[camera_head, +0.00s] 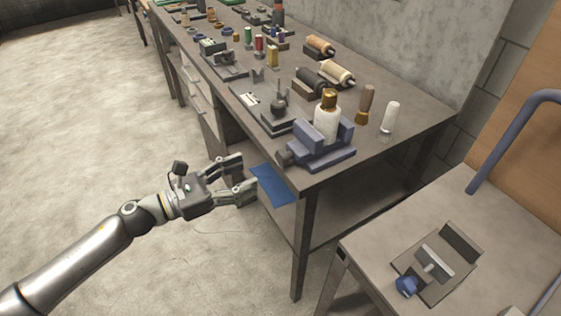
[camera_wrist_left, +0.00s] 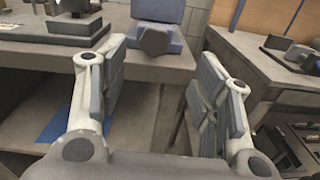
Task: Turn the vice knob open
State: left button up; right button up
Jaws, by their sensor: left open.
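A blue-grey vice (camera_head: 325,157) sits at the near corner of the long workbench, with a white, gold-topped cylinder (camera_head: 326,122) standing between its jaws. Its dark grey knob (camera_head: 284,158) sticks out toward the bench's left edge. In the left wrist view the vice (camera_wrist_left: 158,10) is at top centre, and its hexagonal knob (camera_wrist_left: 155,41) faces me. My left gripper (camera_head: 246,173) is open and empty, beside the bench edge. It is short of the knob and lower in the picture. In the wrist view its fingers (camera_wrist_left: 162,70) are spread below the knob. My right gripper is not in view.
Spools, stands and small tools fill the workbench (camera_head: 430,122). A blue sheet (camera_head: 273,184) lies on the lower shelf, beyond my left fingers. A second small vice (camera_head: 437,263) with a blue knob stands on the right table (camera_head: 372,240). The floor at left is clear.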

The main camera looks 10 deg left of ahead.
aim_at(279, 158)
pick_arm(q)
jog(key=shift+m, duration=0.8)
jog(key=p+x, duration=0.1)
jog(key=x, duration=0.3)
jog(key=p+x, duration=0.2)
jog(key=x, duration=0.3)
jog(key=shift+w, duration=0.35)
jog(key=shift+w+d, duration=0.4)
jog(key=shift+d, duration=0.1)
jog(key=shift+c, duration=0.3)
jog(key=c, duration=1)
